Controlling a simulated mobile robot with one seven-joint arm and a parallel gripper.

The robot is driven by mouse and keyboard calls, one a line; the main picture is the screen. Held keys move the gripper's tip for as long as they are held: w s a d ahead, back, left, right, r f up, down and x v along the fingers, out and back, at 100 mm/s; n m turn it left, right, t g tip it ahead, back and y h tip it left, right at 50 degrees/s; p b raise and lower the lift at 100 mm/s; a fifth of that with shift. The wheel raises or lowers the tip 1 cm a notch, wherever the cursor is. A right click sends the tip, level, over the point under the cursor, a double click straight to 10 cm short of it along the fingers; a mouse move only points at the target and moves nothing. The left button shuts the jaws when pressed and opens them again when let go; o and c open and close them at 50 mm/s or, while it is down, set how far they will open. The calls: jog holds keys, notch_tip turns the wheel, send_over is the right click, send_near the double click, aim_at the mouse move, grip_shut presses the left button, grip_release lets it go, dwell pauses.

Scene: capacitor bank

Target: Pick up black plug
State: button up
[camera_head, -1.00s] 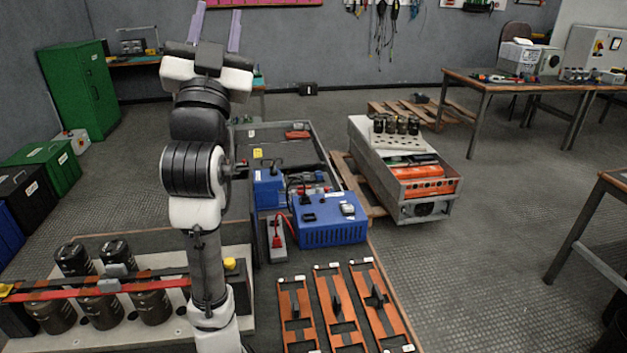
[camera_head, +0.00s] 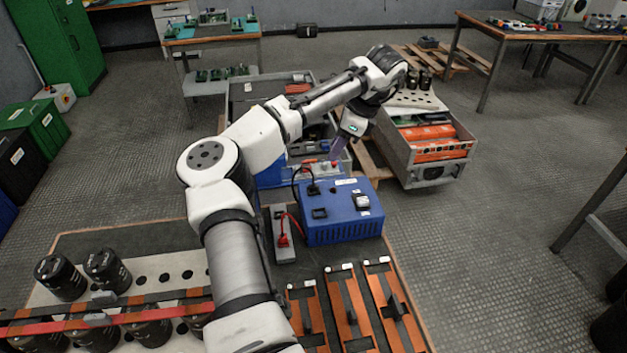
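A blue box (camera_head: 343,226) with sockets on its top stands at the middle. A black plug (camera_head: 313,189) sits at the back left of its top, with a black cable looping up from it. My gripper (camera_head: 337,147) hangs just behind and above the box, to the right of and above the plug in the picture. Its fingers point down and to the left. They overlap in this view, so their opening does not show. No contact with the plug is seen.
A grey strip with a red plug (camera_head: 283,240) stands left of the blue box. Orange rails (camera_head: 350,310) lie in front. Black capacitors (camera_head: 106,268) stand at left. An open metal case (camera_head: 432,150) is at right. A grey bin with equipment stands behind the box.

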jog(key=p, duration=0.1)
send_near(316, 186)
jog(key=a+f, duration=0.1)
jog(key=a, duration=0.1)
jog(key=p+x, duration=0.2)
jog(key=x, duration=0.2)
jog(key=shift+w+a+f, duration=0.1)
jog(key=shift+w+f, duration=0.1)
jog(key=shift+f, duration=0.1)
jog(key=shift+a+f, duration=0.1)
jog(key=shift+f, duration=0.35)
grip_shut()
